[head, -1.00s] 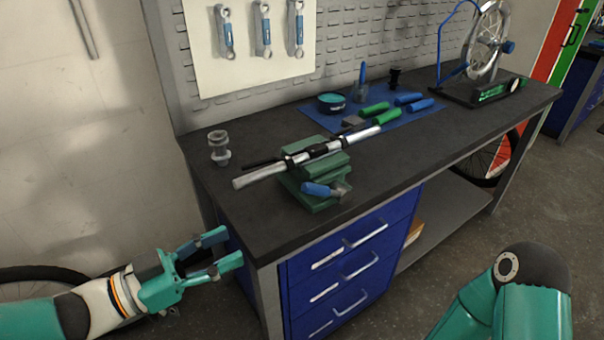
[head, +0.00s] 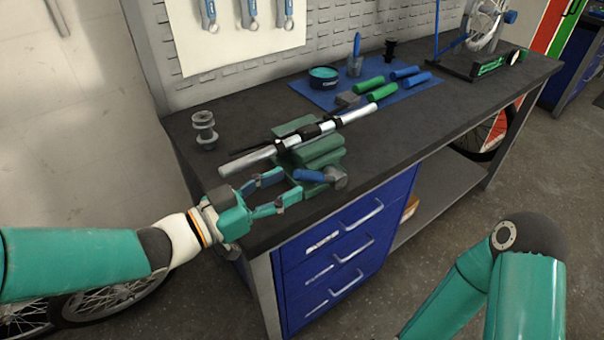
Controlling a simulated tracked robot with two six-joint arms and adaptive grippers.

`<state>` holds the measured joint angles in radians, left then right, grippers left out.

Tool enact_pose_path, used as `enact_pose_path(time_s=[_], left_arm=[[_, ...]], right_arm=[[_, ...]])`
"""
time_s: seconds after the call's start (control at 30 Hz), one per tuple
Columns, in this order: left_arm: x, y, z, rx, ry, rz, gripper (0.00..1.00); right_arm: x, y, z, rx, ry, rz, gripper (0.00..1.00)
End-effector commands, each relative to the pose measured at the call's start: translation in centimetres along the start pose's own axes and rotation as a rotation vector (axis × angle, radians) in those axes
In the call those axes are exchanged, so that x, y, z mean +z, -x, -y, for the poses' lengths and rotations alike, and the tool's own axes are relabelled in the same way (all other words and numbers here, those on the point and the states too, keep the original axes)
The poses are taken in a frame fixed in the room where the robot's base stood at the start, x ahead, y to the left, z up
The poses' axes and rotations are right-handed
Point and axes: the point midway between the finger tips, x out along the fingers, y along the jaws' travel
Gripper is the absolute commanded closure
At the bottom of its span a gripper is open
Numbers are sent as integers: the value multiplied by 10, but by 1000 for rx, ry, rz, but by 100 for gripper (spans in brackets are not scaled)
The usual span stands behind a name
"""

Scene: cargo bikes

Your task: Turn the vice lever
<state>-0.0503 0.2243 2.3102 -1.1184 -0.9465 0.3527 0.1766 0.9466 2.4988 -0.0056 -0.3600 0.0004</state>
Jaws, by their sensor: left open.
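The green vice (head: 318,152) stands at the front edge of the dark workbench, with a long silver tube (head: 252,158) with black fittings lying across its top. The vice lever (head: 310,176) is a blue grip at the vice's front, lying roughly sideways beside a grey metal end (head: 337,178). My left gripper (head: 290,184) is open, its two fingers pointing right towards the lever's left end. The fingertips are very close to the grip; I cannot tell whether they touch it. My right arm shows at the lower right, but its gripper is out of view.
A grey metal part (head: 204,131) stands on the bench at left. Behind the vice, a blue mat (head: 335,99) holds green and blue grips, a tin (head: 323,77) and a brush. A wheel stand (head: 480,64) is at the far right. Blue drawers (head: 345,245) are below.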

Motion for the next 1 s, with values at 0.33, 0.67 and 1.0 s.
enact_pose_path(time_s=[0.33, 0.67, 1.0], left_arm=[[0, -46, 1, -1, -1, 0, 53], [0, -49, 1, -3, -1, 0, 53], [0, -49, 1, -3, -1, 0, 100]], right_arm=[[0, 2, 1, 0, 0, 0, 40], [0, 2, 1, 0, 0, 0, 40], [0, 2, 1, 0, 0, 0, 40]])
